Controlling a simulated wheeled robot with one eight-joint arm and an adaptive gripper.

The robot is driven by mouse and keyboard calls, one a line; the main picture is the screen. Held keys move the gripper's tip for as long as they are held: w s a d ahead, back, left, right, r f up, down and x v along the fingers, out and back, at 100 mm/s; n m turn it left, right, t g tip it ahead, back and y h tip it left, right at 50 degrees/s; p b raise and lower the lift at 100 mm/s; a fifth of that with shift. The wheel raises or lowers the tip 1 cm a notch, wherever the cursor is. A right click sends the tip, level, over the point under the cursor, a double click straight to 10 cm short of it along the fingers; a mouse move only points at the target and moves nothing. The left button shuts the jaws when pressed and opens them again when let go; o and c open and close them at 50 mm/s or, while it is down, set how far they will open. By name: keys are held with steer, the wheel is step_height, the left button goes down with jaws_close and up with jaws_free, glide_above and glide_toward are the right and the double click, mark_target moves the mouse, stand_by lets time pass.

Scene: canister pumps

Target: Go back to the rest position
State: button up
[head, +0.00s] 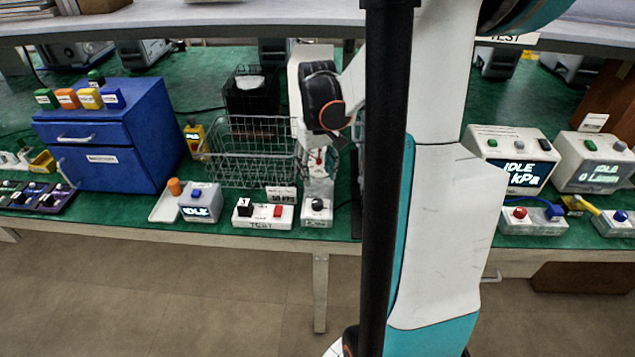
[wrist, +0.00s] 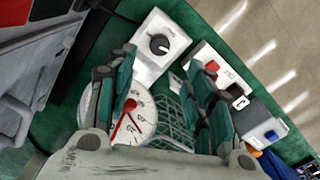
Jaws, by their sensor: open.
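My gripper (wrist: 163,92) is open in the wrist view, with its two dark teal fingers spread apart and nothing between the tips. Below the fingers are a round white dial (wrist: 138,118) with a red needle and a white box with a black knob (wrist: 158,44). In the head view my arm reaches over the bench, and its black wrist part (head: 322,98) is above the knob box (head: 317,209), beside the wire basket (head: 245,150). The fingers are hard to make out there.
A blue drawer cabinet (head: 110,135) stands left of the basket. A white TEST box (head: 265,217) and an IDLE display box (head: 201,203) are near the front edge. Pump units (head: 512,157) stand at right. A shelf (head: 200,17) runs above. The floor in front (head: 180,300) is clear.

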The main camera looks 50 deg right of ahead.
steer(key=shift+r, duration=0.7)
